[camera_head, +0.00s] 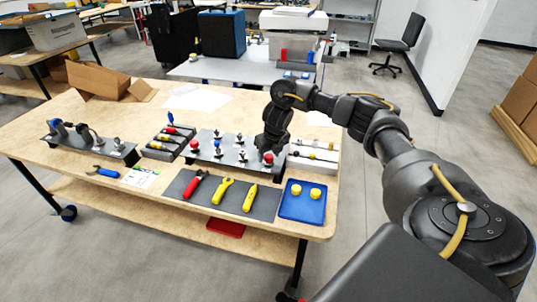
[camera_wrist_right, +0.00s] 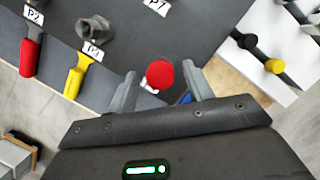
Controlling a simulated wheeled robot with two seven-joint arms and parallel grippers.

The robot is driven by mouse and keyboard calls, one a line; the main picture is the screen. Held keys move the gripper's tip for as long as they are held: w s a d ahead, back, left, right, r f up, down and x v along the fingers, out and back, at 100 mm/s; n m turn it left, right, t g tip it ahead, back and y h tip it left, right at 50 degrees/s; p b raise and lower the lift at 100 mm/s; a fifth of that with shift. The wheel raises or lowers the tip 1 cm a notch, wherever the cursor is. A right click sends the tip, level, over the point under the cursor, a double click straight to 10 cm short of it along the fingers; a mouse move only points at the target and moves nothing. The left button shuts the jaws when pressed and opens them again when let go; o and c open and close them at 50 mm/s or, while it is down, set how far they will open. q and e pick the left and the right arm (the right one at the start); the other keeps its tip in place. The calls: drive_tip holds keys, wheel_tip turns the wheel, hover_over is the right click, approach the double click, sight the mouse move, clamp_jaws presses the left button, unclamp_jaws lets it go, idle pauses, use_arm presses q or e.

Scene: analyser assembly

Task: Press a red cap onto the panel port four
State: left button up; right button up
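The dark panel (camera_head: 228,163) stands on the wooden table and bears several small ports, some topped with red or blue parts. My right gripper (camera_head: 268,155) is over its right end. In the right wrist view the fingers of this gripper (camera_wrist_right: 160,88) are apart, with a red cap (camera_wrist_right: 160,73) between them and a visible gap on each side. A small white part shows just below the cap; whether the cap is fully seated on it I cannot tell. Port labels (camera_wrist_right: 157,6) show on the panel, but none reads clearly as four. My left gripper is not in view.
A dark mat (camera_head: 176,186) with a red and two yellow tools lies in front of the panel. A blue tray (camera_head: 292,211) with two yellow pieces sits at the front right. A white rack (camera_head: 325,154) is right of the panel, an open cardboard box (camera_head: 97,80) at the back left.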

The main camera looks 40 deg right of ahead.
drive_tip(key=shift+o, duration=0.5)
drive_tip(key=shift+r, duration=0.15)
drive_tip(key=shift+r, duration=0.35)
drive_tip(key=p+v, duration=0.3)
drive_tip(key=v, duration=0.6)
drive_tip(key=shift+s+r, duration=0.15)
drive_tip(key=shift+r, duration=0.25)
